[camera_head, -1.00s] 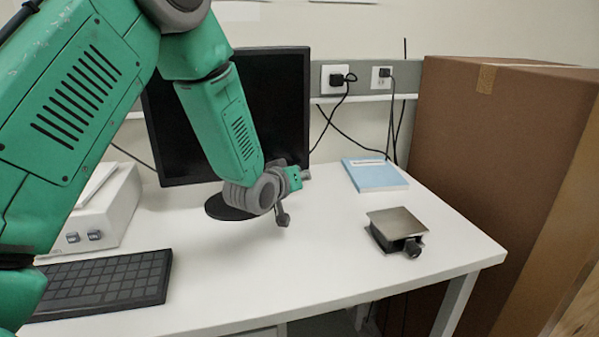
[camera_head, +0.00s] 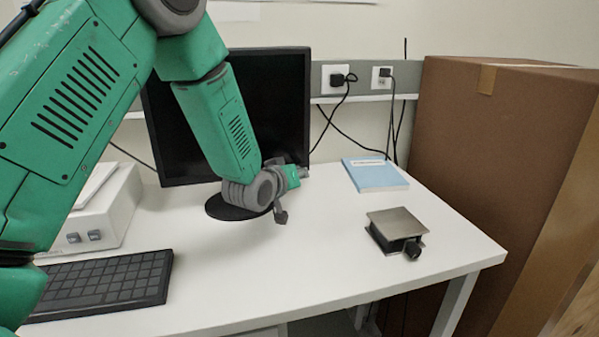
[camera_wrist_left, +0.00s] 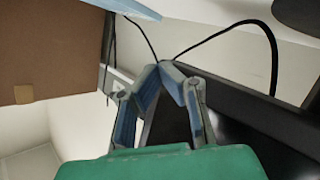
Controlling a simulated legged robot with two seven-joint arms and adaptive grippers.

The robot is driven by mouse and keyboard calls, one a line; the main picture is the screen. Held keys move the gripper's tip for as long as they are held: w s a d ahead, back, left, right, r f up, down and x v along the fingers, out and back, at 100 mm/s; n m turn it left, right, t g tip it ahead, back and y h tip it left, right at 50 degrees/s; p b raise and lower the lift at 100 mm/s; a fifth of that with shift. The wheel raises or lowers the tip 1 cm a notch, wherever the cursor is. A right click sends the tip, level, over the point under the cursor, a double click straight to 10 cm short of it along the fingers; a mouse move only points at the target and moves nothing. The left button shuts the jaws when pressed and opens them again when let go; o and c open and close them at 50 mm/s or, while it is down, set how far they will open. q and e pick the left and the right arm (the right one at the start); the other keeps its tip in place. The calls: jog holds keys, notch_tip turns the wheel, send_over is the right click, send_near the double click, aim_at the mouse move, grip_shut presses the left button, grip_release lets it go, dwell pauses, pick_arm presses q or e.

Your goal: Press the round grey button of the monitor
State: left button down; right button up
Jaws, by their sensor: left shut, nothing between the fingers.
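The monitor (camera_head: 285,105) stands at the back of the white desk, its dark screen facing me and its lower middle partly covered by my left arm. Its dark frame (camera_wrist_left: 262,112) also shows at the right of the left wrist view. The round grey button cannot be made out in either view. My left gripper (camera_head: 303,172) is at the monitor's lower right corner. In the left wrist view its fingertips (camera_wrist_left: 174,72) meet, with nothing between them, beside the dark frame. I cannot tell whether they touch the monitor. My right gripper is not in view.
A black keyboard (camera_head: 105,283) and a white box-shaped device (camera_head: 108,215) are on the left of the desk. A blue book (camera_head: 374,176) and a small metal-topped device (camera_head: 396,224) are on the right. A large cardboard box (camera_head: 490,150) stands beside the desk. Cables hang behind.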

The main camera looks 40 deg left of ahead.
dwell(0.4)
pick_arm(q)
jog(key=shift+s+d, duration=0.3)
jog(key=shift+d, duration=0.05)
jog(key=shift+s+d, duration=1)
jog(key=shift+d, duration=0.2)
jog(key=shift+s+d, duration=1)
jog(key=shift+d, duration=0.15)
jog(key=shift+f, duration=0.1)
